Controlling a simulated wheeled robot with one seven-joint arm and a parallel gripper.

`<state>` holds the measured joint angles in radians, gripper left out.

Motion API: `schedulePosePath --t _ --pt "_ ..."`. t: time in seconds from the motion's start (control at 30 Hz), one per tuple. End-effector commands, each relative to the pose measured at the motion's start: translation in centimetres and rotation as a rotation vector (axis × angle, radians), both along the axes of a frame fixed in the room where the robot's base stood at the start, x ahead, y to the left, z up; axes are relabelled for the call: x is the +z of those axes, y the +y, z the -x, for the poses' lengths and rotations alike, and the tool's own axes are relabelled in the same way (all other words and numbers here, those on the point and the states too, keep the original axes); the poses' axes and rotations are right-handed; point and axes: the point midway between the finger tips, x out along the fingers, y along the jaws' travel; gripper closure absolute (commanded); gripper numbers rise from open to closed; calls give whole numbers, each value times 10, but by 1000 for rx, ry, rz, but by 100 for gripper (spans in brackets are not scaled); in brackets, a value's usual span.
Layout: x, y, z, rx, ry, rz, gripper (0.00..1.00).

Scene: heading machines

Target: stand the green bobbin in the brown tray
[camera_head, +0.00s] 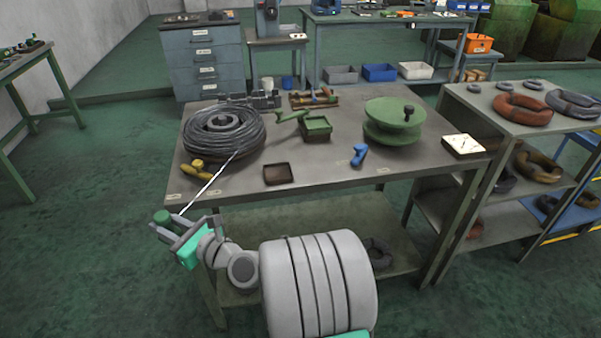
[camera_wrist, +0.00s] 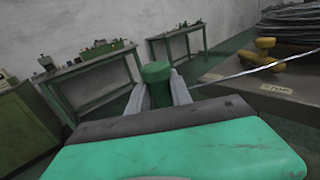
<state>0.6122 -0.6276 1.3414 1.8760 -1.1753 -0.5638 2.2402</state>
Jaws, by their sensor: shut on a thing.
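The green bobbin (camera_wrist: 157,86) is held between the two fingers of my gripper (camera_wrist: 160,92) in the wrist view. Its rounded top faces up there, and its lower part is hidden behind the gripper body. In the head view the bobbin (camera_head: 161,217) shows in my gripper (camera_head: 166,226), off the front left corner of the workbench and clear of it. The brown tray (camera_head: 265,180) is a small, shallow, square tray near the bench's front edge. It looks empty and lies to the right of my gripper. The tray is not in the wrist view.
On the bench (camera_head: 335,170) stand a wire coil (camera_head: 252,143), a yellow bobbin-like piece (camera_head: 197,164), a green box (camera_head: 316,129), a blue piece (camera_head: 359,154) and a large green reel (camera_head: 394,134). A wire end (camera_head: 214,181) sticks out toward my gripper. Bare bench lies around the tray.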

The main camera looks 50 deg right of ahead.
Motion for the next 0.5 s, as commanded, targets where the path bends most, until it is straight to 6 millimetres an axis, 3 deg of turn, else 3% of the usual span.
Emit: schedulePosePath --t 0.13,0.23,0.4,0.5 --pt "26 -55 3 -87 -14 0 100" --pt "51 -108 16 -179 -20 -2 100" --pt "92 -196 60 -351 -15 2 100" --pt "109 -228 86 -431 -7 4 100"
